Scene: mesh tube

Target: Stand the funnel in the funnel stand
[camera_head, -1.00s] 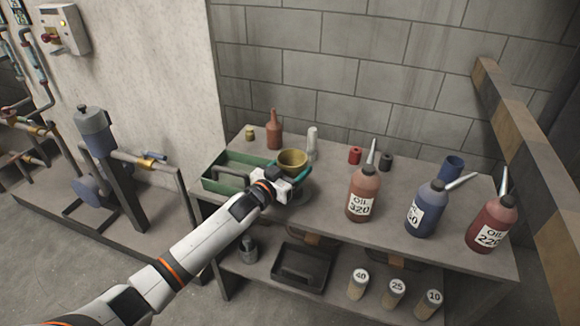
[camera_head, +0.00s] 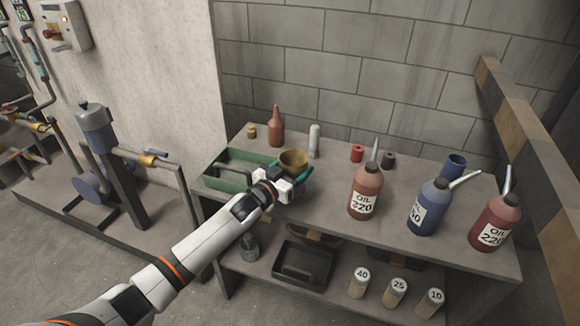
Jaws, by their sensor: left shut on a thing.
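The funnel (camera_head: 293,161) is brass-yellow, its wide mouth up and looking slightly tilted. The gripper and wrist hide the funnel's lower part and spout. A grey round edge, probably the funnel stand (camera_head: 301,194), shows just under the gripper, mostly hidden. I cannot tell whether the funnel touches it. My right gripper is out of view.
The green tray (camera_head: 214,183) is left of the gripper. A brown oil bottle (camera_head: 364,190) stands to the right, with blue (camera_head: 428,207) and red (camera_head: 496,221) bottles beyond. A small red-brown bottle (camera_head: 276,130) and a pale bottle (camera_head: 314,142) stand behind.

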